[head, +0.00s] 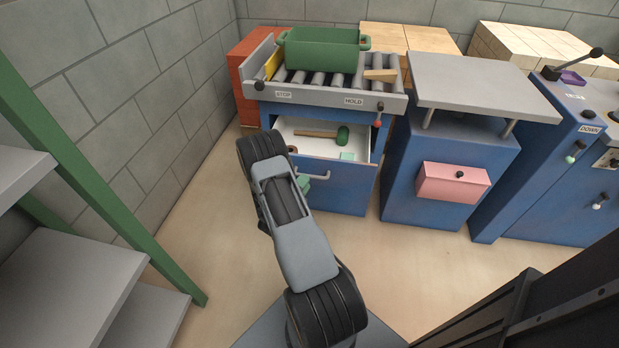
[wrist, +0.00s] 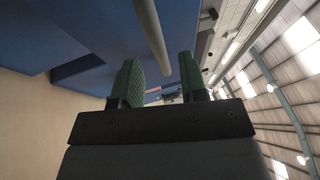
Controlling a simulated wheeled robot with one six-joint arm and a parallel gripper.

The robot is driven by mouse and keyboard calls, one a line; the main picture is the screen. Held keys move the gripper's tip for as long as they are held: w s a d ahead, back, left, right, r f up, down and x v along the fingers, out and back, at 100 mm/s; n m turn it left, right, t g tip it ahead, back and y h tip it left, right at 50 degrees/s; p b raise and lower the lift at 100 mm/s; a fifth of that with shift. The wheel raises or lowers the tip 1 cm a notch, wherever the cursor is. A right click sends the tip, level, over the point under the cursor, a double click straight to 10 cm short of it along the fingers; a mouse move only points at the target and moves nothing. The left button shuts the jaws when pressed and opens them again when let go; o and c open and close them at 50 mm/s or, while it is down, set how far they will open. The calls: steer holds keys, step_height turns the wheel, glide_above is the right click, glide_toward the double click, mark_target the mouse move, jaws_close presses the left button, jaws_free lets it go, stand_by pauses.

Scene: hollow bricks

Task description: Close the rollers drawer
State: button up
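The rollers drawer (head: 350,185) is pulled out of the blue roller unit (head: 261,106), under its grey rollers. Its white inside shows a brown-handled tool (head: 315,133), a green piece (head: 343,134) and other small items. A pale bar handle (head: 322,176) is on its blue front; the bar also shows in the wrist view (wrist: 152,35). My gripper (wrist: 158,75) is at the drawer front by the handle, its two green fingers apart. The bar appears in the gap between them; whether they touch it I cannot tell. In the head view my arm hides most of the gripper.
A green bin (head: 322,50) and a wooden piece (head: 381,75) sit on the rollers. A blue unit with a pink drawer (head: 453,183) stands to the right. Green-framed shelves (head: 75,265) are at the left. The floor (head: 420,255) before the units is clear.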

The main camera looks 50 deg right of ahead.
mark_target(317, 158)
steer(key=shift+x, duration=1.9)
steer(key=shift+c, duration=0.4)
jaws_close()
